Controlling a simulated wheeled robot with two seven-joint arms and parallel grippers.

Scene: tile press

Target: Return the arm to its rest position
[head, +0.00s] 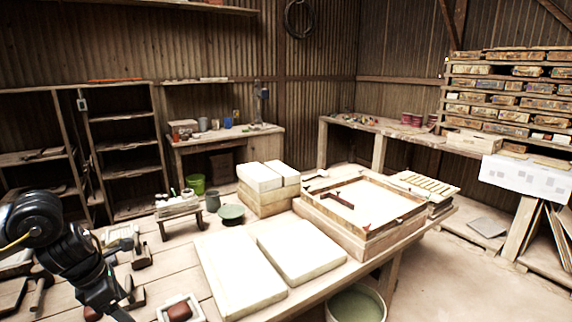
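My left arm comes in from the left edge, dark and bent downward. Its gripper (112,296) hangs low at the left over the near-left part of the wooden table (180,262). It is dark and small, and I cannot make out whether its fingers are open or shut, or whether anything is between them. Hand tools lie close around it, and I cannot tell if it touches any. My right arm and gripper are not in view.
Two pale slabs (238,275) lie mid-table. Behind them stand stacked pale blocks (262,178), a wooden frame (362,242), a green bowl (231,213) and a small stand (178,207). A small tray (183,307) holds a reddish-brown lump. A bucket (355,304) stands below the front edge.

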